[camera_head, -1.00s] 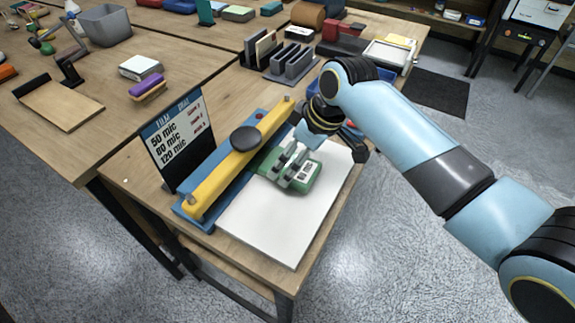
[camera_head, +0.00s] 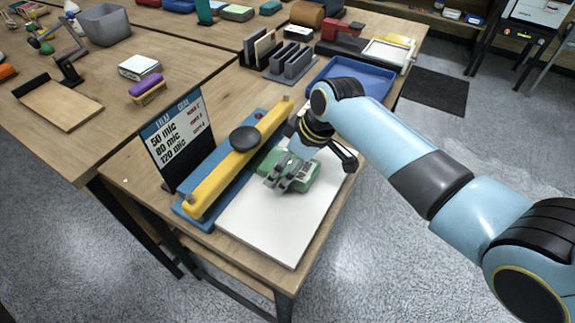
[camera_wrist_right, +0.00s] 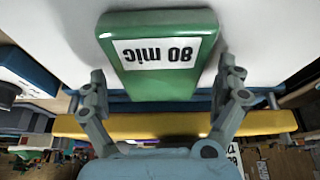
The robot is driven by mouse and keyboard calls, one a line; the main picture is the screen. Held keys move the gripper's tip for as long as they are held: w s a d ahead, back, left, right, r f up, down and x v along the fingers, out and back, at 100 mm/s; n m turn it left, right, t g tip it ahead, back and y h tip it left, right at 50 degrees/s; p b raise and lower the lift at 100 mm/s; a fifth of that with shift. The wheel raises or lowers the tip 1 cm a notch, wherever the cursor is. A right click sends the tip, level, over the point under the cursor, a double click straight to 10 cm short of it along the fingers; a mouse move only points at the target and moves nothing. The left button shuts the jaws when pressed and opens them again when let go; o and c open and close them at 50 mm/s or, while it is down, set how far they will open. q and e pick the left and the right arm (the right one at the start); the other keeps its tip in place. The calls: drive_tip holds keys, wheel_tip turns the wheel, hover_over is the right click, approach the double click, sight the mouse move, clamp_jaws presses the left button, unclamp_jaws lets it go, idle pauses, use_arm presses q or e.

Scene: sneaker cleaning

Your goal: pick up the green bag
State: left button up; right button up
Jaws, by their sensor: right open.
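The green bag (camera_head: 301,179) lies on the white board of the sealer-like device (camera_head: 280,226). In the right wrist view the green bag (camera_wrist_right: 160,78) carries a white label reading "80 mic", upside down. My right gripper (camera_head: 282,184) is over the bag in the head view and hides part of it. In the right wrist view my right gripper (camera_wrist_right: 164,85) is open, its two fingers spread on either side of the bag's near end. I cannot tell whether they touch it. My left gripper is not in view.
A yellow arm with a black knob (camera_head: 243,139) runs along the blue base left of the bag. A film size sign (camera_head: 180,138) stands behind it. A blue tray (camera_head: 369,78) and grey rack (camera_head: 291,64) lie farther back.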

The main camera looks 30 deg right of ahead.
drive_tip(key=c, duration=1.2)
drive_tip(key=shift+r, duration=0.1)
